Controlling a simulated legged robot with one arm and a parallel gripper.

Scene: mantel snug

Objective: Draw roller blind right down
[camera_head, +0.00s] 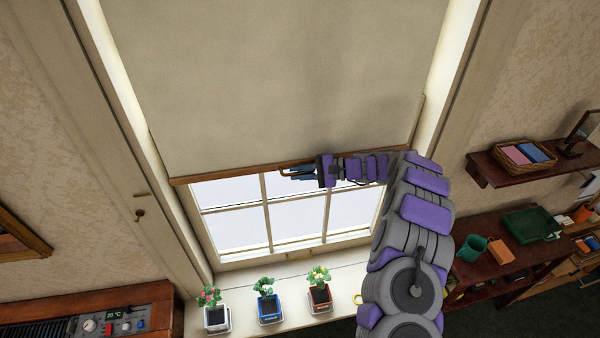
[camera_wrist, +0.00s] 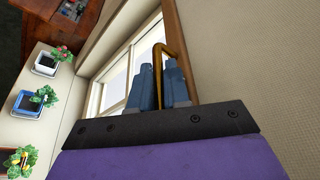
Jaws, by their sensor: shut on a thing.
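The roller blind (camera_head: 270,80) is a beige sheet covering the upper part of the window (camera_head: 265,215), with panes showing below it. A wooden bar (camera_head: 225,172) runs along its lower edge, tilted in the head view. A brass-coloured pull handle (camera_head: 284,172) is at the bar's middle. My gripper (camera_head: 290,173) is at the handle, its blue fingers shut on it. In the wrist view the handle (camera_wrist: 170,48) loops up between the two fingers (camera_wrist: 162,85), next to the wooden bar (camera_wrist: 182,50) and the blind (camera_wrist: 240,50). The fingers partly hide the handle.
Several potted flowers, in white (camera_head: 216,318), blue (camera_head: 269,307) and red (camera_head: 319,297) pots, stand on the sill (camera_head: 245,318) below. A radiator-like cabinet with knobs (camera_head: 95,320) is at lower left.

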